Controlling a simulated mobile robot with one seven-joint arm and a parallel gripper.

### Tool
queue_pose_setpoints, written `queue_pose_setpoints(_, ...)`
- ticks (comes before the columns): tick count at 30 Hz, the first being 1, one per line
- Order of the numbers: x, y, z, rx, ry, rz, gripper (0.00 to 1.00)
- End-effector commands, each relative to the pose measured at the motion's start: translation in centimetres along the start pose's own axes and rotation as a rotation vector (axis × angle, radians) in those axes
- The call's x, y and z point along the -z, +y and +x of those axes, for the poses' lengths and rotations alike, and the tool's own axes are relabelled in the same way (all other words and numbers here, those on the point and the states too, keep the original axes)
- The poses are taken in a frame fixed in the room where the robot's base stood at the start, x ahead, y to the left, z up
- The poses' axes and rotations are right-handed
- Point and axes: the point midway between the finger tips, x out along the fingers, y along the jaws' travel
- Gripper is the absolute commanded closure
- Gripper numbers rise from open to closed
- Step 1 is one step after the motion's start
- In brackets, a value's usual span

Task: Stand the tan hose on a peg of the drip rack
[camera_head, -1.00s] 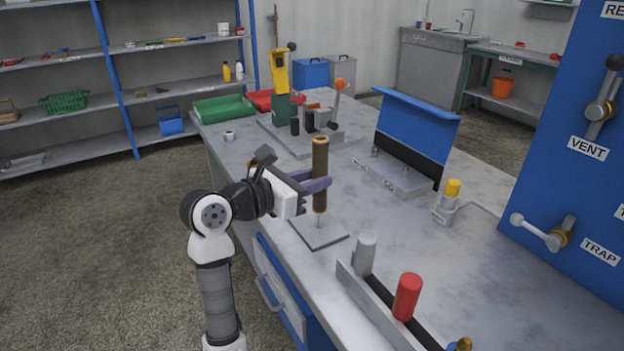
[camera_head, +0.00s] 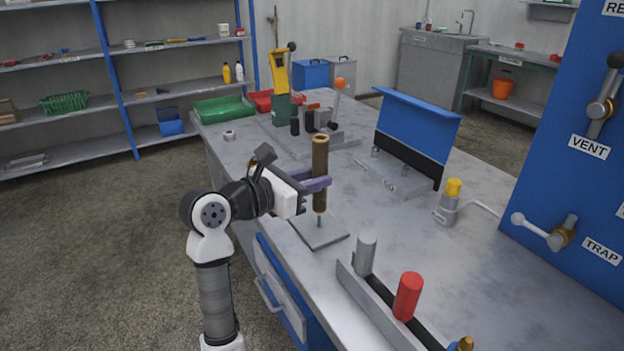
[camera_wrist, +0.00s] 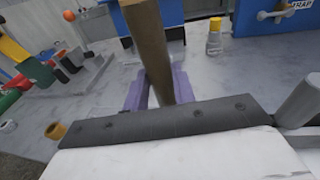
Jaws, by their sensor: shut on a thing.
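The tan hose (camera_head: 320,160) is a brown upright tube with a lighter rim. My gripper (camera_head: 318,184) has its purple fingers shut around the hose's lower middle. In the wrist view the hose (camera_wrist: 152,45) rises between the fingers (camera_wrist: 158,90). The hose's lower end is just above a grey square plate (camera_head: 318,236). A thin upright pin (camera_head: 319,222) shows between the hose and the plate. Whether the pin enters the hose is hidden. I cannot tell for certain whether this plate or the long holder is the drip rack.
A long grey holder (camera_head: 375,315) with a grey cylinder (camera_head: 366,254) and a red cylinder (camera_head: 408,296) stands at front right. A blue-backed fixture (camera_head: 415,130), a yellow-capped bottle (camera_head: 451,200) and a blue valve panel (camera_head: 565,150) are to the right. Bare bench lies between.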

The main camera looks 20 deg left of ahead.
Motion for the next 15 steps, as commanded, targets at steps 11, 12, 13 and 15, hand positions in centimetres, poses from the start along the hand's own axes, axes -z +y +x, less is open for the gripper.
queue_pose_setpoints(11, 0.19, 0.0, 0.02, 0.0, -0.001, 0.0, 1.0)
queue_pose_setpoints(12, 0.29, 0.0, 0.03, 0.0, 0.0, 0.0, 1.0)
queue_pose_setpoints(13, 0.37, 0.0, 0.04, 0.0, -0.001, 0.0, 1.0)
queue_pose_setpoints(15, 0.55, 0.0, 0.06, 0.0, -0.001, 0.0, 1.0)
